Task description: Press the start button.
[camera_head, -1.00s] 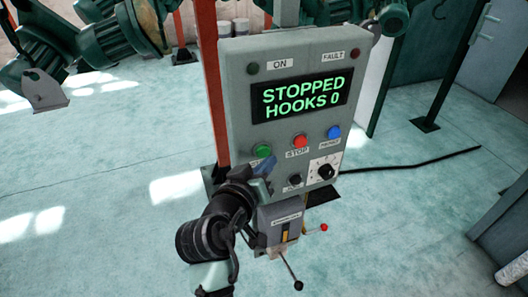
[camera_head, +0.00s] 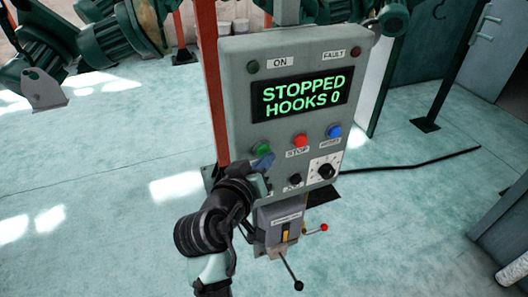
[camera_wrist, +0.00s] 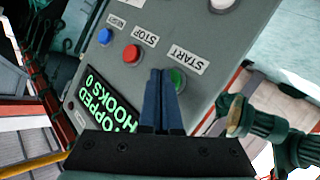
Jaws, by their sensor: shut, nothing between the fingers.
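The green start button (camera_head: 262,149) is on the left of the button row on a grey control panel (camera_head: 235,105). In the wrist view the start button (camera_wrist: 178,80) sits by its START label, partly hidden by my fingertips. My gripper (camera_head: 264,163) is shut and empty, its blue fingers (camera_wrist: 160,75) together. The fingertips are just below the button in the head view and overlap its edge in the wrist view. I cannot tell whether they touch it. The display (camera_head: 299,97) reads "STOPPED HOOKS 0".
The red stop button (camera_head: 300,140) and blue reset button (camera_head: 334,131) are to the right. A black jog button (camera_head: 294,180) and a rotary knob (camera_head: 326,171) are below. Levers (camera_head: 290,272) stick out under the panel. A black cable lies on the floor at right.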

